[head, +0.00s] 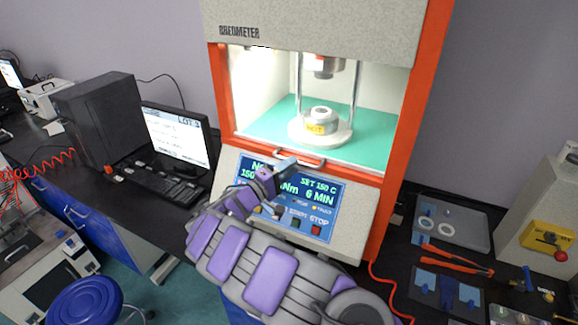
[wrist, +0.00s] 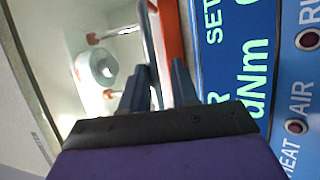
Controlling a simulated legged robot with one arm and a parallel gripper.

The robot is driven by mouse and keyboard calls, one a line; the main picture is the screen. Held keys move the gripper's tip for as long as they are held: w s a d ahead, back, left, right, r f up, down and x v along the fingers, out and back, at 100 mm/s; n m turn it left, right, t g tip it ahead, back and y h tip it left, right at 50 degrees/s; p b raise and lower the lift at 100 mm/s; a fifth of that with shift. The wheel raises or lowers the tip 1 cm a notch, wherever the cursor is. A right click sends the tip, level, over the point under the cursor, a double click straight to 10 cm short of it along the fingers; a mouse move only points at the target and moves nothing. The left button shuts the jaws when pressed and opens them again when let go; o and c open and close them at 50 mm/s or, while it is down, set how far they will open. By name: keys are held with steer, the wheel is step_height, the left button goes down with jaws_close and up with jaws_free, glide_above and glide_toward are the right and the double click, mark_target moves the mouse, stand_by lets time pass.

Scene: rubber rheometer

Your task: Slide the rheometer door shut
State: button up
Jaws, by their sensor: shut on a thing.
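The rheometer (head: 310,28) has a grey body and an orange frame. Its lit chamber shows a round metal die marked HOT (head: 320,122) on a pale base. A metal handle (head: 312,162) sits on the orange strip (head: 345,169) below the opening; the handle also shows in the wrist view (wrist: 153,50). My gripper (head: 289,163) is at the left part of this handle, and in the wrist view its dark fingers (wrist: 157,82) stand on either side of the bar, shut on it. I cannot make out the door panel itself.
The control panel (head: 290,197) with blue screen and buttons is just below my gripper. A computer monitor (head: 175,135) and keyboard (head: 160,182) stand left. A grey tray (head: 470,235) and orange-handled tools (head: 458,260) lie right. A blue stool (head: 85,300) is lower left.

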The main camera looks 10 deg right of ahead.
steer(key=o, duration=0.3)
steer(key=shift+a+f, duration=0.1)
steer(key=shift+o, duration=0.2)
steer(key=shift+a, duration=0.1)
steer(key=p+v, duration=0.1)
steer(key=v, duration=1.6)
steer(key=shift+a, duration=0.2)
steer(key=shift+d, duration=0.1)
